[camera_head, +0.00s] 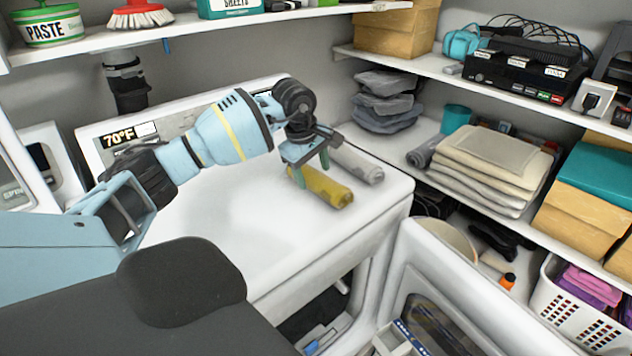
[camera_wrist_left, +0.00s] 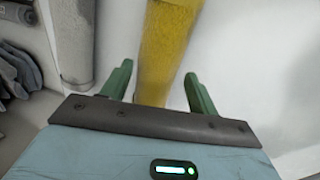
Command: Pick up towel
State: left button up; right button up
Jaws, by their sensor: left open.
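A rolled yellow towel (camera_head: 325,189) lies on the white top of the appliance, near its right side. A rolled grey towel (camera_head: 358,164) lies beside it, a little farther back. My left gripper (camera_head: 311,168) is open at the far end of the yellow towel. In the left wrist view, the yellow towel (camera_wrist_left: 165,50) runs between the two green fingers of my left gripper (camera_wrist_left: 158,74), with gaps visible on both sides. The grey roll (camera_wrist_left: 72,40) lies outside the fingers, to the left. Whether a finger touches the yellow towel is hard to tell. My right gripper is not in view.
The appliance top (camera_head: 235,215) is otherwise mostly clear. A shelf at right holds folded beige towels (camera_head: 490,165) and folded grey cloths (camera_head: 385,103). An open white door (camera_head: 470,290) stands at front right, near a white basket (camera_head: 575,310). An upper shelf (camera_head: 215,28) runs above my arm.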

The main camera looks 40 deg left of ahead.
pick_arm(q)
jog(key=shift+x, duration=1.2)
jog(key=c, duration=0.7)
jog(key=shift+c, duration=0.3)
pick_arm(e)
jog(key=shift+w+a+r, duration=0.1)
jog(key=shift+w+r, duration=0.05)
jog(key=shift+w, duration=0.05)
pick_arm(q)
jog(key=shift+r, duration=0.1)
